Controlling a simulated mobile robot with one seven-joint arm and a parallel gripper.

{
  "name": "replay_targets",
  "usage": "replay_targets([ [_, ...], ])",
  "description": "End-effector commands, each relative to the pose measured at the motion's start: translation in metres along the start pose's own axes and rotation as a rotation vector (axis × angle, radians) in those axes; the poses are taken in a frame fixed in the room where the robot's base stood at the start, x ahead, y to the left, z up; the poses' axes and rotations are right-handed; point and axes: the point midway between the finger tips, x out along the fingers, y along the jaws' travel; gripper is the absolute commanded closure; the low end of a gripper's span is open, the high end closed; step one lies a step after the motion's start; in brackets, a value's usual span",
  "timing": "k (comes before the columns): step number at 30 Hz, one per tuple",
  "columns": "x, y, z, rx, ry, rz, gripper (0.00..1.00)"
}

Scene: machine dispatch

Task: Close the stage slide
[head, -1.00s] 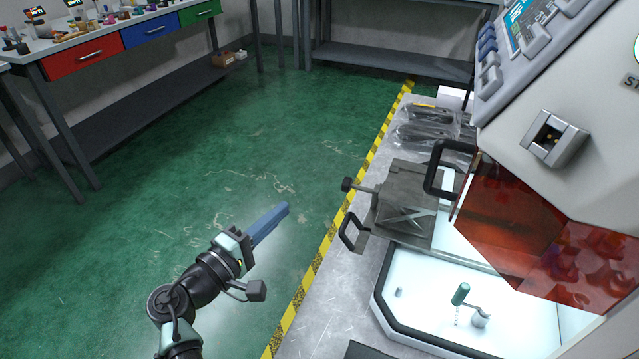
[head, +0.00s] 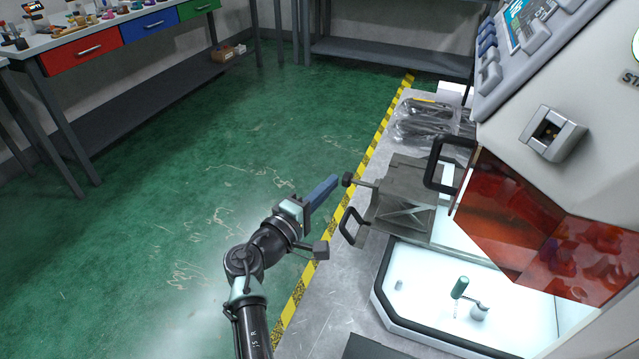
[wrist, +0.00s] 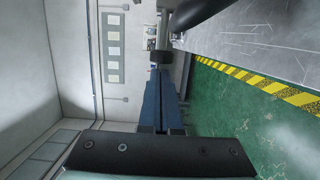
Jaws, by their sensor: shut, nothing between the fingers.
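The stage slide (head: 402,211) is a grey metal block on a plate, pulled out to the left of the machine, with a black handle (head: 350,227) on its near left side. A dark round knob (head: 347,180) sticks out from the block on a short shaft. My gripper (head: 335,180) is shut and empty, its blue fingers pointing at the knob, with the tips close to it. In the wrist view the shut fingers (wrist: 163,98) point toward a dark round end (wrist: 161,57), likely the knob. I cannot tell whether they touch.
The machine has an orange window (head: 510,215) with a black handle (head: 437,165) and a lit white tray (head: 470,300) below. Bagged dark parts (head: 425,120) lie behind the slide. The green floor (head: 180,200) on the left is clear.

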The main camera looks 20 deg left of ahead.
Motion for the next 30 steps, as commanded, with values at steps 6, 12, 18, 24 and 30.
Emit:
replay_targets([
  [6,0.0,0.0,0.0,0.0,0.0,0.0,1.0],
  [12,0.004,0.0,0.014,0.001,-0.004,-0.002,1.0],
  [18,0.013,0.0,0.057,0.002,-0.011,-0.003,1.0],
  [24,0.023,-0.001,0.106,0.001,-0.011,-0.004,1.0],
  [30,0.033,0.0,0.147,0.002,-0.011,-0.003,1.0],
])
